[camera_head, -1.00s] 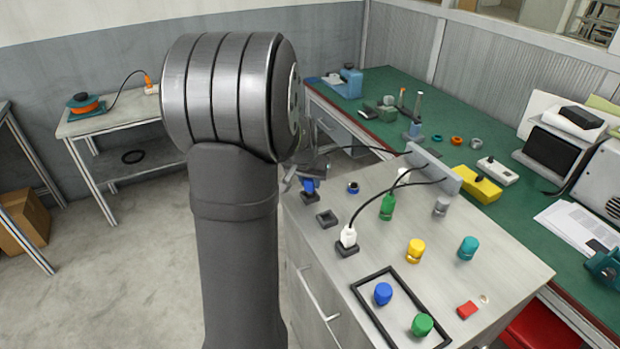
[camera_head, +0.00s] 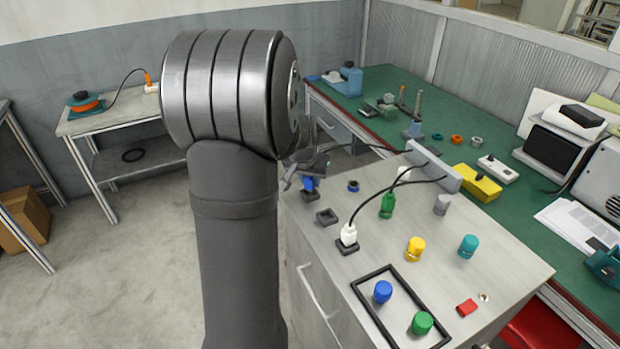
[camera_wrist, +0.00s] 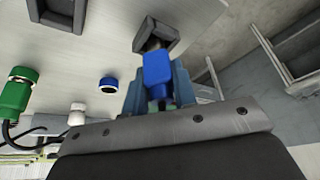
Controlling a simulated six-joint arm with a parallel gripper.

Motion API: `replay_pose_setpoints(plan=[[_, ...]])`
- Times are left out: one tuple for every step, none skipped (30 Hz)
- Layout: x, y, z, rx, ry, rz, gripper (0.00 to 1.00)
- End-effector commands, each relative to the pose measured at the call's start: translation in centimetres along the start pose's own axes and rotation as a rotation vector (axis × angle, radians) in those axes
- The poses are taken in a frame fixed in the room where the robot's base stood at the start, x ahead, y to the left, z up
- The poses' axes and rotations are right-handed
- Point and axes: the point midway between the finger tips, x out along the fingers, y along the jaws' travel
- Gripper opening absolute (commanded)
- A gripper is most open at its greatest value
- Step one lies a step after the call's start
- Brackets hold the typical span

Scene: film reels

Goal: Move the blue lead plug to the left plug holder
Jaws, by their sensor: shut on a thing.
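The blue lead plug (camera_head: 309,184) is between the jaws of my gripper (camera_head: 305,178), which is shut on it. The wrist view shows the blue plug (camera_wrist: 157,72) with its end at a dark square plug holder (camera_wrist: 152,36). In the head view this is the leftmost holder (camera_head: 311,196), directly under the plug. I cannot tell how deep the plug sits in it. A middle holder (camera_head: 326,217) is empty. A third, nearer holder (camera_head: 347,249) holds a white plug (camera_head: 348,234). My arm hides part of the gripper.
A dark cable runs from the grey block (camera_head: 433,166) to near my gripper. Another reaches the white plug. A blue ring-like piece (camera_head: 353,186), a green bottle-shaped piece (camera_head: 387,205) and yellow (camera_head: 415,249) and teal caps (camera_head: 468,247) stand right. A black frame (camera_head: 372,316) surrounds two caps.

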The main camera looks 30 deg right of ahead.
Motion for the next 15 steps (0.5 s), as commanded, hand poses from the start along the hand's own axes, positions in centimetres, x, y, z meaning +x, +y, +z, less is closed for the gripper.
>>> replay_pose_setpoints(plan=[[0.05,0.00,0.02,0.000,0.000,0.000,0.02],[0.08,0.00,0.03,0.000,0.000,0.000,0.02],[0.13,0.00,0.06,0.000,0.000,0.000,0.02],[0.18,0.01,0.08,0.000,0.000,0.000,0.02],[0.23,0.01,0.10,0.000,-0.001,0.000,0.02],[0.30,0.01,0.13,0.000,-0.001,0.000,0.02],[0.36,0.01,0.15,0.000,-0.001,0.000,0.02],[0.41,0.01,0.17,0.000,-0.001,0.000,0.02],[0.49,0.00,0.20,0.000,-0.001,0.000,0.02],[0.54,0.00,0.22,0.000,-0.001,0.000,0.02],[0.60,0.00,0.25,0.000,-0.001,0.000,0.02],[0.67,0.01,0.28,0.000,-0.001,0.000,0.02],[0.73,0.01,0.30,0.000,0.000,0.000,0.02],[0.79,0.01,0.32,0.000,0.000,0.000,0.02],[0.86,0.00,0.35,0.000,0.000,0.000,0.02]])
